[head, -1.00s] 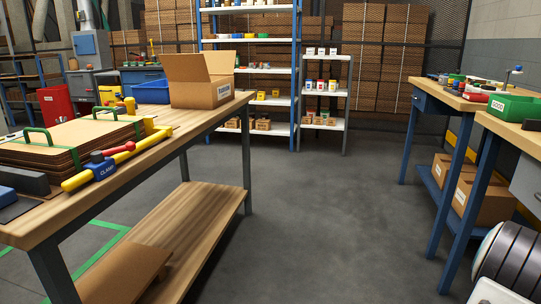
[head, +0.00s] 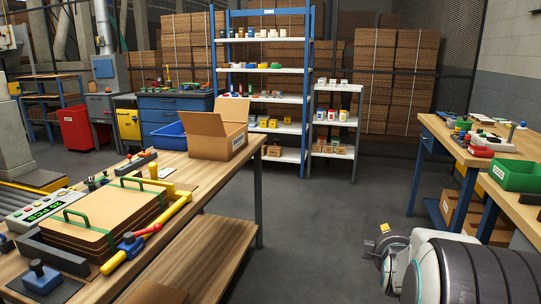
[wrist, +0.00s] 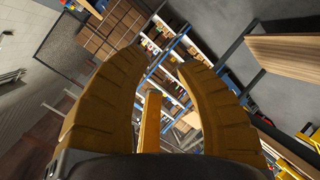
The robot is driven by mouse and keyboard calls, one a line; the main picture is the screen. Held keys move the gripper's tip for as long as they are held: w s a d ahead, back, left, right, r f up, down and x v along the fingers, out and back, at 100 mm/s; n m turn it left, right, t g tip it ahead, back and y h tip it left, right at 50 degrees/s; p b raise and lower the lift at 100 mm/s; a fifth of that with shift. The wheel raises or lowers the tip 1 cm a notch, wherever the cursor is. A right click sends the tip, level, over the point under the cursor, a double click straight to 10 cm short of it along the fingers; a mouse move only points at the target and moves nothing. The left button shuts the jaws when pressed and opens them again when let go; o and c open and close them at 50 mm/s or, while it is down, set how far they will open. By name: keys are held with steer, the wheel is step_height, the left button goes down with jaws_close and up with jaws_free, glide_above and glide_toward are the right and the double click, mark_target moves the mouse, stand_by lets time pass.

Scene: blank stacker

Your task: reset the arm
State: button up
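My gripper (wrist: 164,58) shows in the wrist view as two thick, ribbed orange-yellow fingers. Their tips stand apart, and I see no object held between them. A narrow yellow upright piece shows low in the gap; I cannot tell what it is. Shelving shows through the gap, tilted. In the head view my arm (head: 455,270), white with dark ribbed bands, reaches in at the bottom right, over the floor and apart from both tables. The gripper's fingers are not clear in that view.
A wooden workbench (head: 210,185) at left bears a strapped stack of brown sheets (head: 105,215), a yellow clamp bar (head: 150,235) and an open cardboard box (head: 215,135). Blue-legged tables with a green bin (head: 515,175) stand at right. Grey floor (head: 335,205) between is clear.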

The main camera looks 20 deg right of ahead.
steer(key=s+a+r+m+g+y+p, duration=0.1)
steer(key=s+a+r+y+p, duration=0.2)
steer(key=a, duration=0.4)
steer(key=a+r+g+y+p, duration=0.1)
steer(key=a+r+p, duration=0.3)
steer(key=a+p, duration=0.15)
steer(key=s+a+r+m+y+p, duration=0.1)
steer(key=s+a+r+y+p, duration=0.15)
steer(key=a, duration=0.55)
steer(key=s+a+r+m+g+y+p, duration=0.1)
steer(key=s+a+r+g+p, duration=0.3)
steer(key=s, duration=0.8)
steer(key=a+r+y+p, duration=0.1)
steer(key=a+r+p, duration=0.1)
steer(key=a+p, duration=0.2)
steer(key=shift+s+a+m+g+p, duration=0.3)
steer(key=shift+a+m+p, duration=0.1)
steer(key=shift+a, duration=0.2)
